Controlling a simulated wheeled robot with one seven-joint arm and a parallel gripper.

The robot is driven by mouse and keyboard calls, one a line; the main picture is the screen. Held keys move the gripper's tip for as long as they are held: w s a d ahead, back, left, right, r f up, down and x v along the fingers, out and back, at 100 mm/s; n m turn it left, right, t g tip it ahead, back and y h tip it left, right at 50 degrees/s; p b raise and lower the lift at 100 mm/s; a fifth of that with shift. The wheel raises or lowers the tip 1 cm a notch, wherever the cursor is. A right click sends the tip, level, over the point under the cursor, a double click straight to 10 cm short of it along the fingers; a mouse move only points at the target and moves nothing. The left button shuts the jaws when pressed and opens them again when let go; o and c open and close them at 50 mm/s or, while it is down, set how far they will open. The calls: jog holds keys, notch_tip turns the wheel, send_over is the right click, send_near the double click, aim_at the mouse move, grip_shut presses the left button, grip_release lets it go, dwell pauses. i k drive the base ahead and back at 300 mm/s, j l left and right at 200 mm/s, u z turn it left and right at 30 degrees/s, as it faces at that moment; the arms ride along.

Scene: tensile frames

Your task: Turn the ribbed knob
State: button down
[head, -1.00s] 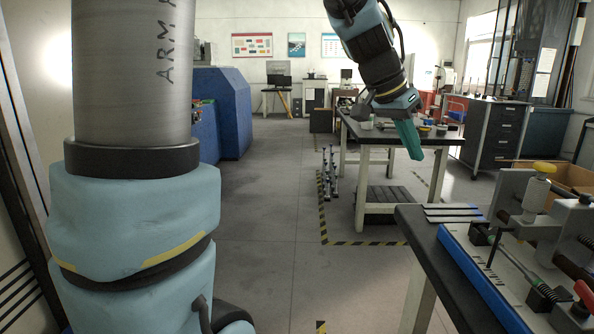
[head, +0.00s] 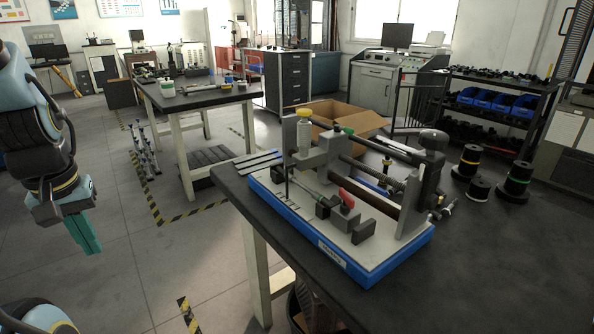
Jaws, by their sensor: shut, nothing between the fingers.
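A bench-top tensile frame stands on a blue-edged base (head: 405,252) on the dark table. A red lever (head: 346,198) sits low at the front. The ribs are too small to make out, so I cannot tell which of these is the ribbed knob. My gripper (head: 85,236), with teal fingers, hangs at the left, pointing down, shut and empty. It is well apart from the frame, over the floor.
The dark table (head: 480,270) has bare room right of the frame. Several dark spools (head: 517,180) stand at its back right. An open cardboard box (head: 345,118) is behind the frame. Another worktable (head: 205,100) stands farther back. Floor is open between my gripper and the near table.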

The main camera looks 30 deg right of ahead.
aim_at(433, 140)
jog(key=z, duration=1.25)
